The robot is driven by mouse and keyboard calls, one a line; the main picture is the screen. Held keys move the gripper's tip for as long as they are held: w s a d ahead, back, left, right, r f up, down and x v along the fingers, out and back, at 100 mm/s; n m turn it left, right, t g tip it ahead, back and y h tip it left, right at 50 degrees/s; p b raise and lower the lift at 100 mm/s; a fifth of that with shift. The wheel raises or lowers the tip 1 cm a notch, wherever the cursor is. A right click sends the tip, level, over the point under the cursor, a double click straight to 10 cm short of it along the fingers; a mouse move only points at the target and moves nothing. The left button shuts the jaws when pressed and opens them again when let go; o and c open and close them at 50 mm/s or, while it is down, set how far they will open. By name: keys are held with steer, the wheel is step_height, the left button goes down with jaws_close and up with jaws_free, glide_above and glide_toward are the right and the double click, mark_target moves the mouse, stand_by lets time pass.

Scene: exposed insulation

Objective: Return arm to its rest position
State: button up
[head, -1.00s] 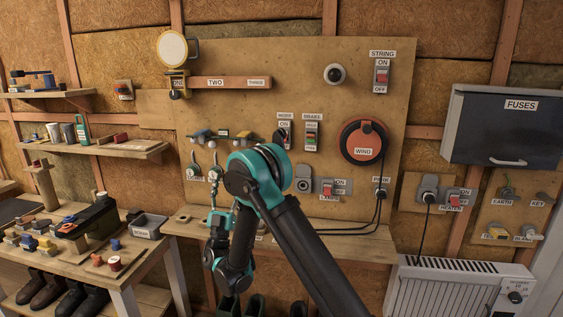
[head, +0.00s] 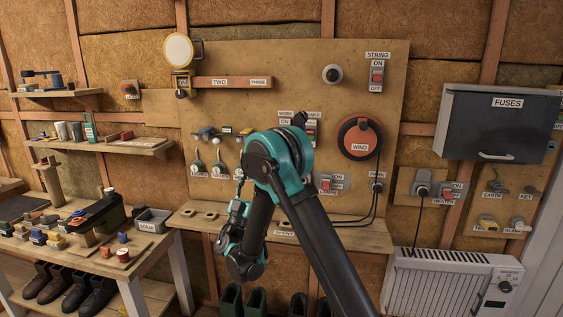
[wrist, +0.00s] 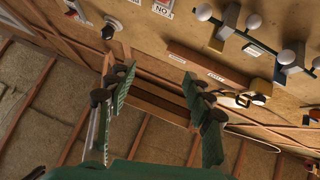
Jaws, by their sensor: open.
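My arm (head: 318,235) is dark grey with teal joints and rises from the lower right in the head view. It bends at a raised elbow in front of the wooden switch board (head: 240,110), and the forearm hangs down to the left. My gripper (head: 240,182) shows small beside the forearm, pointing up near the board's lower part. In the wrist view the two green fingers of my gripper (wrist: 160,95) stand wide apart with nothing between them. The arm hides part of the board's lower middle.
A shelf with several holes (head: 350,238) runs under the board. A workbench with small parts (head: 75,262) stands at left. A white heater (head: 450,285) and a fuse box (head: 497,125) are at right. Boots (head: 245,300) stand below the shelf.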

steer(key=w+d+f+m+g+h, duration=0.1)
steer(key=w+d+g+h, duration=0.15)
steer(key=d+g, duration=0.9)
steer(key=s+d+f+n+g+y, duration=0.1)
steer(key=s+d+f, duration=0.3)
steer(key=d, duration=0.6)
steer(key=s+d+f+g+y, duration=0.1)
steer(key=s+d+f+g, duration=0.2)
steer(key=d, duration=0.7)
steer(key=s+d+f+n+g+y, duration=0.15)
steer(key=s+f+y, duration=0.25)
steer(key=s+f, duration=0.4)
steer(key=s+d+f+n+g+y, duration=0.1)
steer(key=s+f+n+g+y, duration=0.3)
steer(key=s, duration=0.7)
steer(key=s+a+f+y, duration=0.3)
steer(key=s+a+f, duration=0.1)
steer(key=s+a, duration=0.1)
steer(key=shift+s+a+m+t, duration=0.3)
steer(key=shift+s+m, duration=0.05)
steer(key=shift+s, duration=0.5)
steer(key=shift+f+y, duration=0.1)
steer(key=shift+y, duration=0.15)
